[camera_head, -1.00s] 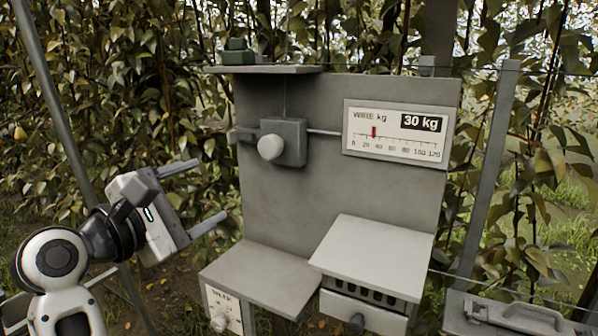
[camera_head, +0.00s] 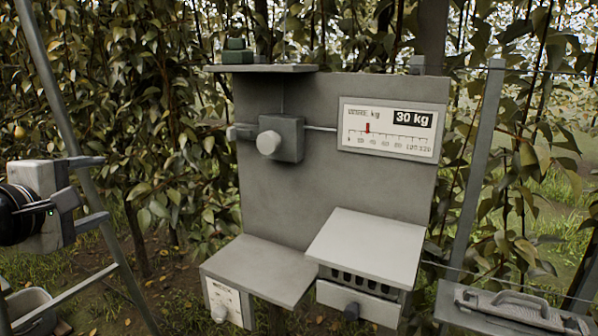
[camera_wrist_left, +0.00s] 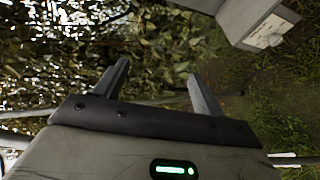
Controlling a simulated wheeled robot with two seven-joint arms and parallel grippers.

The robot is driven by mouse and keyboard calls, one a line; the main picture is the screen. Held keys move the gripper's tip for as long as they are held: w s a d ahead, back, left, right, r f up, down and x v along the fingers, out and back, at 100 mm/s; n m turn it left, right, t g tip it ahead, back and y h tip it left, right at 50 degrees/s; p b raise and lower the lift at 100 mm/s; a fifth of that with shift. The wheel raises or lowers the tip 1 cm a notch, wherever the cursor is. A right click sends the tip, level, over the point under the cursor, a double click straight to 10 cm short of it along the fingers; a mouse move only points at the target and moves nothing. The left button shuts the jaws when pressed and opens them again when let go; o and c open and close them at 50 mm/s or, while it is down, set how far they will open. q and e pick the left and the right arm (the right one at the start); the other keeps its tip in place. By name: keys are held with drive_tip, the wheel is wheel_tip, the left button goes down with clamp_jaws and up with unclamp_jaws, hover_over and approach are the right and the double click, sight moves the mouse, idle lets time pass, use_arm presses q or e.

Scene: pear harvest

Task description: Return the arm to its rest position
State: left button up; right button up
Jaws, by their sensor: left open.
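My left gripper (camera_head: 98,190) is at the left edge of the head view, its two fingers apart and pointing right. Nothing is between the fingers. It is well left of the grey panel and touches nothing that I can see. In the left wrist view the two open fingers (camera_wrist_left: 158,85) point up the picture towards leaves, with empty space between them. My right gripper is not in view.
The grey panel (camera_head: 340,185) carries a wire scale (camera_head: 390,131) marked 30 kg, a knob (camera_head: 268,142) and two boxes with shelves. A metal pole (camera_head: 65,130) stands near the gripper. A grey case (camera_head: 510,307) is at lower right.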

use_arm(q)
drive_tip(key=s+f+m+g+y, duration=0.1)
drive_tip(key=s+f+m+g, duration=0.15)
drive_tip(key=f+m, duration=0.85)
drive_tip(key=s+f+m+g+y, duration=0.1)
drive_tip(key=s+f+m, duration=0.2)
drive_tip(key=f, duration=1.7)
drive_tip(key=s+d+f+m+g+h, duration=0.1)
drive_tip(key=s+d+f+m, duration=0.2)
drive_tip(key=s+f+m, duration=0.35)
drive_tip(key=s+d+f+m+g+h, duration=0.15)
drive_tip(key=s+f+m, duration=0.25)
drive_tip(key=s+f, duration=0.55)
drive_tip(key=d+r+n, duration=0.1)
drive_tip(key=d+n, duration=0.4)
drive_tip(key=d, duration=0.6)
drive_tip(key=shift+r+t, duration=0.3)
drive_tip(key=shift+w, duration=0.1)
